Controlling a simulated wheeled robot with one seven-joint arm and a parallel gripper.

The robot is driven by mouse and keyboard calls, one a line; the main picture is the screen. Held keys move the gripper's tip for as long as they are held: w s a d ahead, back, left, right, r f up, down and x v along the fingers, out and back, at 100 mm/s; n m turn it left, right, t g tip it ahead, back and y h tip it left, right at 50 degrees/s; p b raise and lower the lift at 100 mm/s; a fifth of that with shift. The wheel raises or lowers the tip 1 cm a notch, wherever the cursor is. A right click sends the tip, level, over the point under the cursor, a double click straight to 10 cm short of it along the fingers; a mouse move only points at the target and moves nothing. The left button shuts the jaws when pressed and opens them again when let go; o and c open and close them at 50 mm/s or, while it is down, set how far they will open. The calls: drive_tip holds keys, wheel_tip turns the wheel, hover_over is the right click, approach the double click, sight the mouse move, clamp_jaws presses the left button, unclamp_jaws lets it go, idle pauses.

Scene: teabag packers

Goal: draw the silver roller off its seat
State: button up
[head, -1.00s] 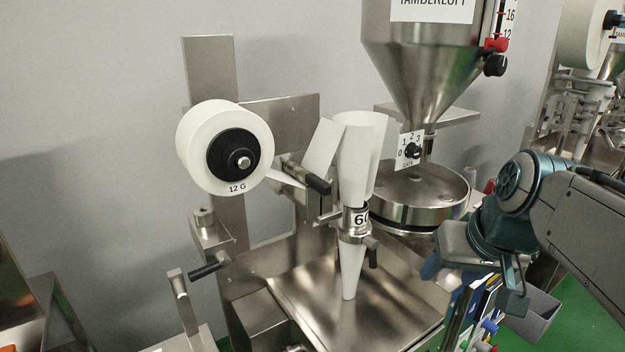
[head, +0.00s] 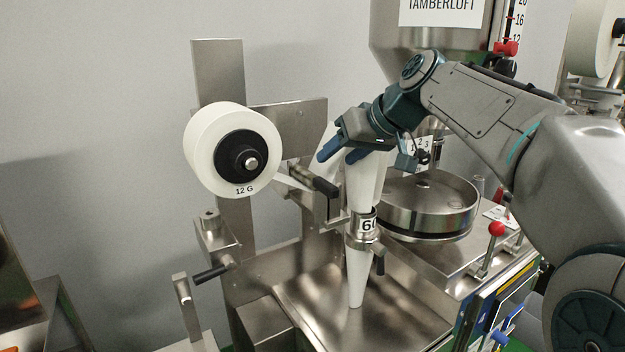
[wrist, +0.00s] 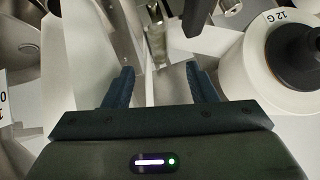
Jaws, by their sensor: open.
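My gripper (head: 338,154) is open and empty. In the head view it is raised in front of the upper white paper cone (head: 366,180), above and right of the bracket with a short silver roller (head: 300,174) and a black knob (head: 325,188). In the wrist view the two dark fingers of my gripper (wrist: 162,86) are spread apart. A small upright silver cylinder (wrist: 155,32) shows beyond the gap between them, apart from both fingers. I cannot tell for sure that it is the same roller. The roller's seat is not clear in either view.
A white paper reel (head: 205,150) marked 12 G stands left of my gripper, and it is close on the right in the wrist view (wrist: 245,75). A round steel drum (head: 430,210) and a steel hopper (head: 400,40) stand to the right. A steel tray (head: 310,300) lies below.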

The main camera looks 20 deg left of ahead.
drive_tip(key=p+x, duration=0.2)
drive_tip(key=x, duration=0.7)
drive_tip(key=shift+d+f, duration=0.15)
drive_tip(key=shift+f, duration=0.1)
clamp_jaws()
